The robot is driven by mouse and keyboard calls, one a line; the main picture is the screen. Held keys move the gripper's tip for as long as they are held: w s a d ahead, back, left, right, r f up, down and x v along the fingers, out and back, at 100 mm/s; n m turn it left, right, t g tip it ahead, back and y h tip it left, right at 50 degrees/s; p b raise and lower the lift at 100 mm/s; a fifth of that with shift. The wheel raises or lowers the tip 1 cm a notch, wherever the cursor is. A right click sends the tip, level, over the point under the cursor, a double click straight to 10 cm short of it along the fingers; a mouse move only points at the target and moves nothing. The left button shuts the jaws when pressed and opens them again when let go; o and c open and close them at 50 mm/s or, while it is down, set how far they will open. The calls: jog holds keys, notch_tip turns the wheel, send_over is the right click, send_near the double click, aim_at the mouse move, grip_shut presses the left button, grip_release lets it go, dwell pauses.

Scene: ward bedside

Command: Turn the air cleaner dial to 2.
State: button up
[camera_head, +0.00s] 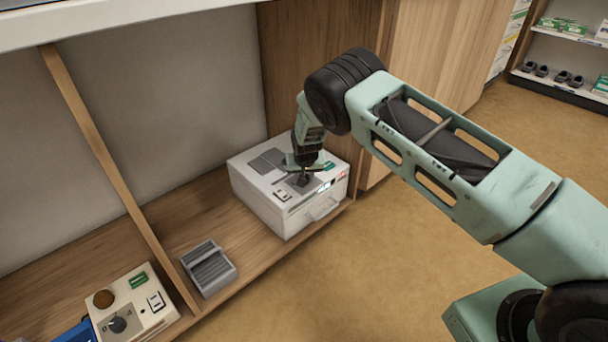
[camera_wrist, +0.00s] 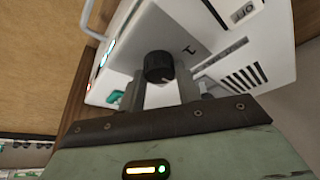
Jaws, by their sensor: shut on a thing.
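A white box-shaped unit with a front handle, which looks like the air cleaner (camera_head: 272,215), stands on the wooden shelf. Its black round dial (camera_wrist: 159,66) shows in the wrist view. My gripper (camera_head: 303,177) reaches down onto the top of the unit. In the wrist view my gripper (camera_wrist: 163,88) has one finger on each side of the dial and is shut on it. In the head view the gripper mostly hides the dial. A mark lies beside the dial, but I cannot read the setting. An OFF label shows at the wrist view's upper edge.
A cream panel (camera_head: 151,319) with its own dial (camera_head: 117,324) lies at the lower left. A grey ribbed item (camera_head: 208,268) sits between it and the white unit. A wooden divider (camera_head: 110,165) stands behind. Shelves with shoes (camera_head: 566,78) are far right. The floor (camera_head: 390,270) in front is clear.

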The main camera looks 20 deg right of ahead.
jog(key=o, duration=1)
jog(key=p+v, duration=0.6)
jog(key=v, duration=1.1)
jog(key=shift+r, duration=0.25)
